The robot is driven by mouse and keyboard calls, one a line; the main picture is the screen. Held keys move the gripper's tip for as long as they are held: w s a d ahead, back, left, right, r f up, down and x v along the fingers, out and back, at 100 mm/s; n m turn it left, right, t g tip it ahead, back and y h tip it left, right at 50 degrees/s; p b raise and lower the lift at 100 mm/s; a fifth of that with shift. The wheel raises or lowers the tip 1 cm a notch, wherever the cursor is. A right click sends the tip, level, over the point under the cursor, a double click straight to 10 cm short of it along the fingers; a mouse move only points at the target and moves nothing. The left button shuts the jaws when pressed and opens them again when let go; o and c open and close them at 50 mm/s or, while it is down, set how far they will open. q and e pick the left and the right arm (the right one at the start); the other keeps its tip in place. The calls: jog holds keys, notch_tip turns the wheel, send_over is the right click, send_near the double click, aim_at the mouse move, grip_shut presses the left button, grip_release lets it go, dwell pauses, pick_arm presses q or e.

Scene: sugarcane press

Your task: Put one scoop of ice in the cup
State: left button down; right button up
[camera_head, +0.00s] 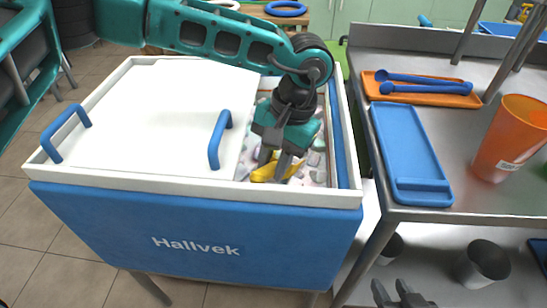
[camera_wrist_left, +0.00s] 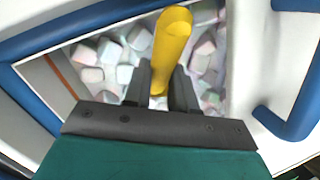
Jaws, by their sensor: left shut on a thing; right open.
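The ice chest (camera_head: 200,238) is blue with a white rim, and its white lid (camera_head: 150,110) covers the left part. Pale ice cubes (camera_head: 318,160) show in the open right part and in the left wrist view (camera_wrist_left: 88,75). My left gripper (camera_head: 277,172) reaches down into the opening, shut on the handle of a yellow scoop (camera_head: 264,173). The yellow handle (camera_wrist_left: 172,45) stands between the fingers in the left wrist view (camera_wrist_left: 162,88); the scoop's bowl is hidden. An orange cup (camera_head: 512,140) stands upright on the metal table. My right gripper (camera_head: 402,294) is open and empty at the bottom edge.
The metal table (camera_head: 460,165) right of the chest holds a blue tray (camera_head: 408,145) and an orange tray (camera_head: 425,99) with blue spoons (camera_head: 425,78). Metal cups (camera_head: 483,263) stand on the lower shelf.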

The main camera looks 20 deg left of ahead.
pick_arm(q)
jog(key=shift+w+d+r, duration=0.1)
jog(key=shift+w+d, duration=0.05)
jog(key=shift+w, duration=0.8)
jog(key=shift+w+d+b, duration=0.15)
jog(key=shift+w+b, duration=0.3)
jog(key=shift+w, duration=0.65)
jog(key=shift+w+r+p, duration=0.35)
jog(key=shift+w+r, duration=0.05)
jog(key=shift+r, duration=0.2)
jog(key=r+p, duration=0.1)
jog(key=r, duration=0.1)
jog(key=r+p, duration=0.1)
jog(key=shift+s+r+t+p, duration=0.3)
jog(key=shift+s+r+p, duration=0.05)
jog(key=shift+s, duration=0.05)
jog(key=shift+s+r+p, duration=0.1)
jog(key=shift+r+p, duration=0.35)
jog(key=shift+r, duration=0.25)
jog(key=s+r+t+p, duration=0.1)
jog(key=s+r+t, duration=0.3)
jog(key=r, duration=0.6)
jog(key=shift+s+a+r+n+h, duration=0.3)
jog(key=shift+s+a+h, duration=0.1)
jog(key=shift+s, duration=0.15)
pick_arm(e)
jog(key=shift+d+r, duration=0.2)
jog(key=shift+r, duration=1.75)
